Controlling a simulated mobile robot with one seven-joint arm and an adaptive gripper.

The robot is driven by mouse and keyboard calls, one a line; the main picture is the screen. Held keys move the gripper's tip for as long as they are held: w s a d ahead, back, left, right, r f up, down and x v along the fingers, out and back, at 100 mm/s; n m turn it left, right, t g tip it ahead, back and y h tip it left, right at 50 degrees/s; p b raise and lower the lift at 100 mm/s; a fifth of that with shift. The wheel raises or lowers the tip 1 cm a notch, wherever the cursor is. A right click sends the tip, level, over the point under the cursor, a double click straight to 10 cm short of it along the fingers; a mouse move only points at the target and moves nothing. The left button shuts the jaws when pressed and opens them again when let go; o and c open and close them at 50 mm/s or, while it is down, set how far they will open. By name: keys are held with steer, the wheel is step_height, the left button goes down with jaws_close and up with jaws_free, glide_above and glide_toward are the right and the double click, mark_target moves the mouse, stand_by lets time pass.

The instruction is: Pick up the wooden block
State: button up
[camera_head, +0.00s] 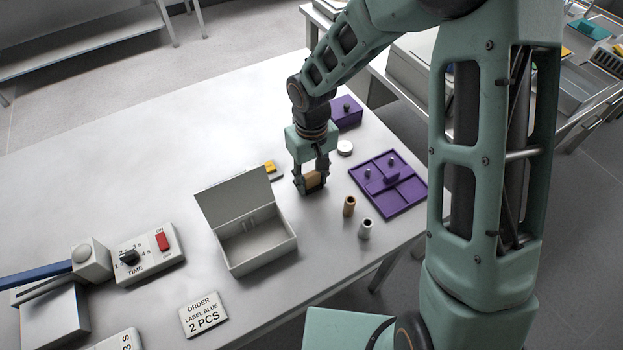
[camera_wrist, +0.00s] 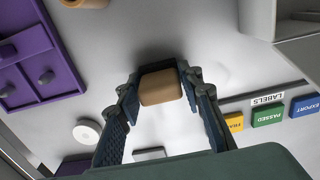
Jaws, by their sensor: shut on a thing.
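The wooden block (camera_head: 315,181) is a small tan block between the fingers of my gripper (camera_head: 308,184), low over the grey table, left of the purple tray. In the wrist view the block (camera_wrist: 160,87) sits between the two fingertips, and my gripper (camera_wrist: 160,85) is shut on it. The fingers hide part of its sides. I cannot tell whether its underside touches the table.
An open grey box (camera_head: 262,258) with a raised lid stands left of my gripper. A brown cylinder (camera_head: 349,207) and grey cylinder (camera_head: 365,230) stand in front of the purple tray (camera_head: 407,198). A white disc (camera_head: 345,148) lies behind. Label blocks (camera_wrist: 268,117) are nearby.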

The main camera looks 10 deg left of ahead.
mark_target(311, 173)
step_height(311, 173, up, 3)
steer(key=shift+w+r, duration=0.15)
steer(key=s+a+r+b, duration=0.1)
steer(key=s+a+r, duration=0.2)
steer(key=s+r, duration=0.6)
steer(key=s, duration=0.5)
steer(key=shift+r, duration=0.35)
